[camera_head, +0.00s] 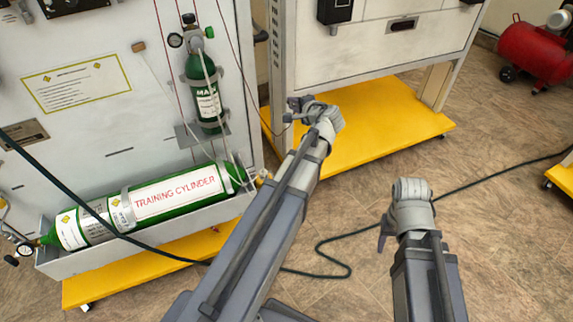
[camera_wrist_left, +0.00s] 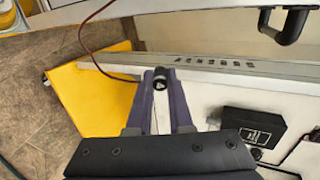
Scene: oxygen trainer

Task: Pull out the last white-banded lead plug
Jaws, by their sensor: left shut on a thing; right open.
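My left gripper (camera_head: 299,104) is in front of the gap between the two panels, near the metal upright. In the left wrist view its two purple-grey fingers (camera_wrist_left: 160,98) are shut on a small dark plug (camera_wrist_left: 160,74) with a pale band. A thin dark red lead (camera_wrist_left: 107,75) runs from near the plug to the left and up. The plug is too small to make out in the head view, and I cannot tell whether its tip touches anything. My right gripper (camera_head: 384,235) is open and empty above the floor, apart from the panels.
The left panel (camera_head: 110,40) carries a small green cylinder (camera_head: 206,92) and a large training cylinder (camera_head: 170,197) in a trough. Yellow bases (camera_head: 400,115) stick out below. A dark hose (camera_head: 335,235) crosses the floor. A red compressor (camera_head: 535,50) stands far right.

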